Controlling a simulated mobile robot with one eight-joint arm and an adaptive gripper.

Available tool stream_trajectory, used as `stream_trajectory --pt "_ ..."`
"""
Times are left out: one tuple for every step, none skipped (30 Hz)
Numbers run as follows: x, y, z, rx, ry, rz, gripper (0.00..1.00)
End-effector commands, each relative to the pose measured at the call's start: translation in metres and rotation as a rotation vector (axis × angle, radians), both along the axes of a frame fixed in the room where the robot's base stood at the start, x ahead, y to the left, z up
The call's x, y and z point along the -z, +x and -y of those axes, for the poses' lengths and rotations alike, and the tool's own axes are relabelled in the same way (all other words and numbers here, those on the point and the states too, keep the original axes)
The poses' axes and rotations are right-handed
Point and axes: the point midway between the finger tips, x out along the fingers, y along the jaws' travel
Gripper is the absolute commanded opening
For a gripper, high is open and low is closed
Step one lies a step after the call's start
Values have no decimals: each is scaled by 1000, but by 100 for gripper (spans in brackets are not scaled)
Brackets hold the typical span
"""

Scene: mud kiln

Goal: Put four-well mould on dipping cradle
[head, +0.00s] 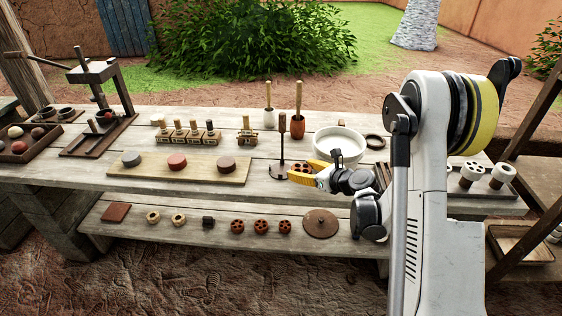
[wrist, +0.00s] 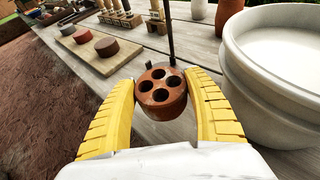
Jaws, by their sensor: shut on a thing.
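The four-well mould (wrist: 160,92) is a reddish-brown round block with four dark holes in its top. It sits upright between the yellow fingers of my gripper (wrist: 162,88), which are closed on its sides. What looks like the dipping cradle (head: 279,172) is a dark low base with a tall upright handle, just left of the mould. Its post (wrist: 170,35) rises behind the mould in the wrist view. I cannot tell whether the mould touches the cradle.
A white basin (head: 340,146) stands close on the right, also large in the wrist view (wrist: 285,60). A pale board (head: 205,176) with several round discs lies left. Wood-handled tools (head: 299,118) stand behind. A lower shelf (head: 140,233) holds several small parts, including similar holed moulds.

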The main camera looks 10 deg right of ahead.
Motion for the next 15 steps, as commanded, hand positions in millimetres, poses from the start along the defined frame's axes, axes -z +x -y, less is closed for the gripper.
stream_trajectory --pt "5 14 -9 -5 -2 0 22" --pt "5 22 -13 -4 -1 0 22" --pt "6 32 -18 -4 0 0 22" --pt "6 40 -22 -4 0 0 22" --pt "6 47 -25 -3 -1 0 22" --pt "6 55 -30 -4 -1 -1 22" --pt "6 62 -33 -3 -1 0 22" --pt "5 67 -35 -2 -1 1 22" --pt "5 73 -38 -1 0 0 22" --pt "5 76 -40 -1 0 0 22" --pt "4 79 -41 -1 0 0 22" --pt "4 82 -42 -1 0 -1 22" --pt "4 84 -43 0 0 -1 22" --pt "3 85 -43 0 0 -1 22" --pt "3 87 -44 1 -1 -1 22"
